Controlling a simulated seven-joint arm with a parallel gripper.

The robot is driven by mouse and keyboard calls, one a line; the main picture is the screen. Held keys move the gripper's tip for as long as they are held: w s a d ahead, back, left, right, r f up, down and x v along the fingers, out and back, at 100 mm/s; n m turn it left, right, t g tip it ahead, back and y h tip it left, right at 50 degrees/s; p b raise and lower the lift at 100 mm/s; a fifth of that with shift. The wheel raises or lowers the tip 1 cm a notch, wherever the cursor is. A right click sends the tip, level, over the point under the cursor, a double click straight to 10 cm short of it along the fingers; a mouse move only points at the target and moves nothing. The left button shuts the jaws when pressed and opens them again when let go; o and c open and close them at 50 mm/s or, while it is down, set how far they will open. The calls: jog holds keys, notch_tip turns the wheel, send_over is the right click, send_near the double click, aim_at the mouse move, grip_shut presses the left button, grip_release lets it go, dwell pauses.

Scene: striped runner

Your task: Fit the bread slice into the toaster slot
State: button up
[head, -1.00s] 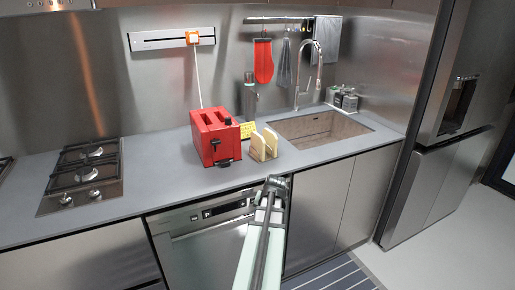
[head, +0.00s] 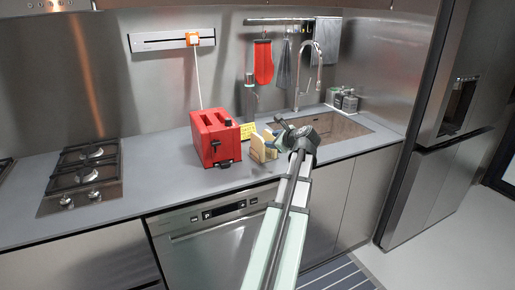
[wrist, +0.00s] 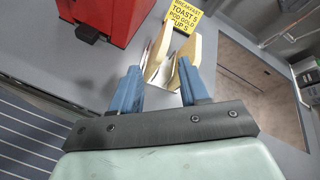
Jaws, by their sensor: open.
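The red toaster (head: 215,138) stands on the counter, with dark slots in its top; part of it shows at the top left of the wrist view (wrist: 110,18). Just right of it, the bread slice (head: 257,150) stands upright among tan upright pieces. In the wrist view the pale upright pieces (wrist: 190,50) lie ahead of the fingers; I cannot tell for certain which is bread and which is holder. My gripper (wrist: 160,85) is open and empty, its blue fingers pointing toward them, the right fingertip overlapping the right piece in the picture. In the head view my arm hides part of the gripper.
A yellow note (head: 247,131) stands behind the bread. The sink (head: 340,126) and tap (head: 310,75) are to the right, with jars (head: 345,100) behind. A gas hob (head: 85,172) is at the left. The counter between hob and toaster is clear.

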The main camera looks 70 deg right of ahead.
aim_at(258, 136)
jog(key=w+d+f+m, duration=0.1)
jog(key=w+m, duration=0.1)
jog(key=w+d+m, duration=0.2)
jog(key=w+d+f+m, duration=0.1)
jog(key=w+d+m, duration=0.1)
jog(key=m, duration=0.1)
jog(key=shift+w+d+f, duration=0.15)
jog(key=shift+d+f, duration=0.05)
jog(key=shift+f, duration=0.15)
jog(key=shift+d+r+x, duration=0.15)
jog(key=shift+x, duration=1.15)
jog(key=shift+d+r+x, duration=0.1)
jog(key=shift+d+x, duration=0.05)
jog(key=shift+x, duration=1.15)
grip_shut()
